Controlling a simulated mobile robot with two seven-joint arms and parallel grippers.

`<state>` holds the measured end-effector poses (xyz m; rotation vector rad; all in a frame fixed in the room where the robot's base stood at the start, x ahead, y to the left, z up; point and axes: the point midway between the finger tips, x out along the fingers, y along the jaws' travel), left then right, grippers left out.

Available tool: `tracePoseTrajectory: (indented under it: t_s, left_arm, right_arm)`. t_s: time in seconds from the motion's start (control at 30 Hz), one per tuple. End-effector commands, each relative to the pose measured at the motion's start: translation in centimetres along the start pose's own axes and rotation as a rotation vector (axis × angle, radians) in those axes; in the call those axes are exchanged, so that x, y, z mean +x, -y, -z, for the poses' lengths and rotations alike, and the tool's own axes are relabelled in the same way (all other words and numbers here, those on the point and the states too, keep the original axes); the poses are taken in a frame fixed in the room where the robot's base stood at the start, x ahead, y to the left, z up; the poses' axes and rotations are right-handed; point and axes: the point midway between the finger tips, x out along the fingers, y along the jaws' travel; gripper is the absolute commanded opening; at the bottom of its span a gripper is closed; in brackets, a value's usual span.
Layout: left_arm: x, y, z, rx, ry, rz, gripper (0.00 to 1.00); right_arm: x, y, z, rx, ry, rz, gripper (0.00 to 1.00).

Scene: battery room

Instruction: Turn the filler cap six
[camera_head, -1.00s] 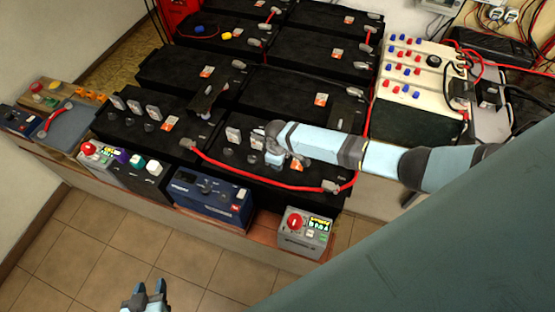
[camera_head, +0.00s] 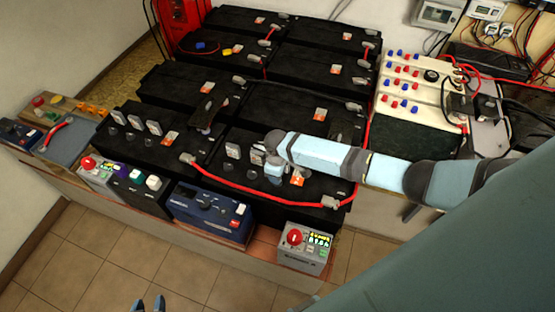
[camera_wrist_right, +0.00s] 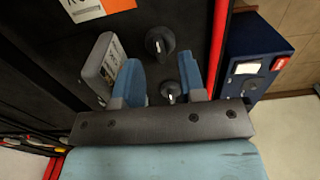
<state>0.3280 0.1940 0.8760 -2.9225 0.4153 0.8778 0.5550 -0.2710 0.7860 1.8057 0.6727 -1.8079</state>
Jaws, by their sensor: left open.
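My right gripper (camera_wrist_right: 162,78) reaches down over the front right black battery (camera_head: 235,187). In the right wrist view its blue fingers are apart, with a black filler cap (camera_wrist_right: 170,92) with a pale mark between them; gaps show on both sides. Another black cap (camera_wrist_right: 160,42) is beyond the fingertips. A pale labelled block (camera_wrist_right: 104,68) is beside the left finger. In the head view a dark cap (camera_head: 231,168) shows left of the gripper, whose wrist hides part of the battery top. No cap number is readable. My left gripper (camera_head: 148,304) is open and empty at the bottom edge, over the floor.
A red cable (camera_head: 255,198) runs along the battery's front edge. A blue device (camera_head: 210,212) and a grey box with a red knob (camera_head: 303,247) stand in front. Other batteries fill the space behind. The tiled floor (camera_head: 110,255) is clear.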

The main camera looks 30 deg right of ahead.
Motion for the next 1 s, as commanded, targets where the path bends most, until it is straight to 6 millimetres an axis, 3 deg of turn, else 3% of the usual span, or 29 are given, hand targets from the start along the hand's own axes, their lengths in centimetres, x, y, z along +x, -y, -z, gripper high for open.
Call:
tracePoseTrajectory:
  t_s: [0.3, 0.5, 1.0]
  left_arm:
    - [0.1, 0.1, -0.2, 0.0, 0.001, 0.002, 0.43]
    - [0.1, 0.1, -0.3, 0.0, 0.002, 0.002, 0.43]
    - [0.1, 0.1, -0.3, 0.0, 0.003, 0.002, 0.43]
  right_arm:
    - [-7.3, -0.1, 0.0, 0.0, -0.003, -0.001, 0.37]
    - [-10.2, -0.1, -0.1, 0.002, -0.001, -0.001, 0.37]
    - [-11.3, -0.1, -0.1, 0.002, 0.0, 0.0, 0.37]
